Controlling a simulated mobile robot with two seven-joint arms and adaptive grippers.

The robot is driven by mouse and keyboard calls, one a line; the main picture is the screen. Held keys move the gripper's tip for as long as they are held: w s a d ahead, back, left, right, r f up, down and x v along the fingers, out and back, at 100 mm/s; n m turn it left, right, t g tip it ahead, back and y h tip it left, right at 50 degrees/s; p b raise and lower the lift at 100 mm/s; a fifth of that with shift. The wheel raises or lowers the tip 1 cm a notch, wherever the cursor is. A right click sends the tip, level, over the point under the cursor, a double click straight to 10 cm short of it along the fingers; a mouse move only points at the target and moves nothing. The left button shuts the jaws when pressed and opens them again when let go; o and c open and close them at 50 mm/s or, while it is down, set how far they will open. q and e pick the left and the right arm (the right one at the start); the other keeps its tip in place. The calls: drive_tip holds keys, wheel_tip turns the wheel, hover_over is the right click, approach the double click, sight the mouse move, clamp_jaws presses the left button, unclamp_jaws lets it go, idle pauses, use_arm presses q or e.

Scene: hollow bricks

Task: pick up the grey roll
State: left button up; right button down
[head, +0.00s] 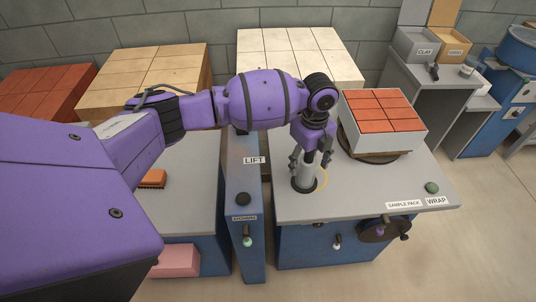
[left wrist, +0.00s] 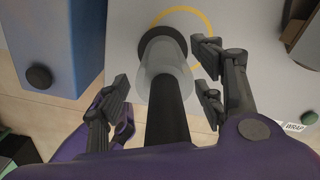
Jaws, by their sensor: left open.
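The grey roll (head: 307,173) stands upright on a dark round base (head: 297,187) on the grey-topped table with the WRAP label. In the left wrist view the roll (left wrist: 163,84) is a pale, see-through sleeve with a black core coming up toward the camera. My left gripper (head: 311,160) points down over the roll, its fingers open to either side. In the left wrist view my left gripper (left wrist: 160,84) has the roll between its fingers, with gaps visible on both sides. The roll's top is partly hidden by the gripper in the head view. My right gripper is not in view.
A white-sided pack of orange bricks (head: 383,118) sits on a round turntable right of the gripper. A blue post (head: 248,190) with LIFT and DOWN labels stands left of the table. A green button (head: 432,187) is at the front right corner. The front tabletop is mostly clear.

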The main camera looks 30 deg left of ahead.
use_arm(q)
drive_tip(key=shift+w+r, duration=0.15)
drive_tip(key=shift+r, duration=0.05)
clamp_jaws()
